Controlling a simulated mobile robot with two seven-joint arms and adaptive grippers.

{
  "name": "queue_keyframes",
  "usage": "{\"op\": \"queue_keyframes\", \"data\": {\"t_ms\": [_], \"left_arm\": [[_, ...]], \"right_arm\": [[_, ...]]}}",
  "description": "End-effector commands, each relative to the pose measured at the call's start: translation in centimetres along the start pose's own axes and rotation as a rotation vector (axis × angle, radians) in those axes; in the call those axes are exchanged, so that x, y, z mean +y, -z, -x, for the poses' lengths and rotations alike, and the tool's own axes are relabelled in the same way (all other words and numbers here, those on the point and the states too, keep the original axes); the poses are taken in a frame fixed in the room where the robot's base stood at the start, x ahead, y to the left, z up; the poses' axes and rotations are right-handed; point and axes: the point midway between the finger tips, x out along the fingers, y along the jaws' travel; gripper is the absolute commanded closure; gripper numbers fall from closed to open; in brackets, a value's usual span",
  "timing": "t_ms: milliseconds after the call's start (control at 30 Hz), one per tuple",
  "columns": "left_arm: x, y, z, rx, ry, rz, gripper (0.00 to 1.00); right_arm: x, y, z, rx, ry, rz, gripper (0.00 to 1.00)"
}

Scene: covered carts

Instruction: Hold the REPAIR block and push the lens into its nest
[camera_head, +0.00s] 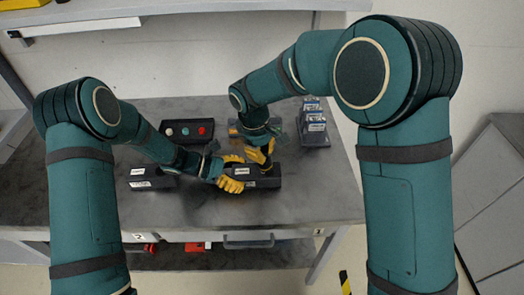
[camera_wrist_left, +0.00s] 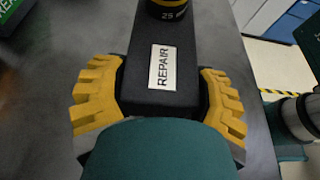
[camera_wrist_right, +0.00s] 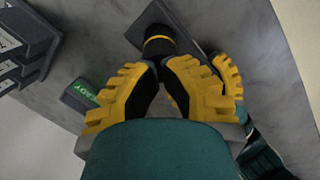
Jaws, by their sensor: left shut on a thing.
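The black REPAIR block (camera_head: 263,180) lies on the grey table, and its white label (camera_wrist_left: 160,68) reads REPAIR in the left wrist view. My left gripper (camera_head: 235,175) has its yellow fingers shut on both sides of this block. The lens (camera_wrist_left: 168,8), a black cylinder with a yellow ring and the number 25, stands at the block's far end; it also shows in the right wrist view (camera_wrist_right: 159,42). My right gripper (camera_wrist_right: 160,68) points down over the lens with its fingertips together. Whether they touch the lens, and how deep it sits, I cannot tell. The nest is hidden.
A dark box with coloured buttons (camera_head: 187,131) stands behind. Another black block (camera_head: 152,178) lies to the left. A rack of small boxes (camera_head: 314,127) stands at the back right. A green READY label (camera_wrist_right: 86,91) shows in the right wrist view. The table's front is clear.

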Motion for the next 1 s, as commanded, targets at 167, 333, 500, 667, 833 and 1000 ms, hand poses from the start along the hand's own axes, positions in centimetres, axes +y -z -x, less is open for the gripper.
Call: {"op": "queue_keyframes", "data": {"t_ms": [167, 333, 500, 667, 833, 1000], "left_arm": [[-0.1, 0.2, 0.0, 0.004, 0.0, 0.003, 0.72], [-0.1, 0.2, 0.0, 0.004, 0.0, 0.003, 0.72], [-0.1, 0.3, 0.0, 0.004, 0.0, 0.003, 0.72], [-0.1, 0.2, 0.0, 0.003, 0.001, 0.003, 0.72], [-0.1, 0.2, 0.0, 0.003, 0.001, 0.003, 0.72], [-0.1, 0.2, 0.0, 0.003, 0.001, 0.003, 0.72]], "right_arm": [[0.0, 0.0, -0.1, 0.0, 0.0, 0.0, 1.0], [0.0, 0.0, -0.4, 0.001, 0.0, 0.0, 1.0], [0.0, 0.0, -0.7, 0.0, 0.0, 0.0, 1.0], [0.0, 0.0, -1.0, 0.0, 0.0, 0.0, 1.0], [0.0, 0.0, -1.4, -0.001, 0.0, 0.0, 1.0], [0.0, 0.0, -1.7, 0.0, 0.001, 0.0, 1.0]]}}
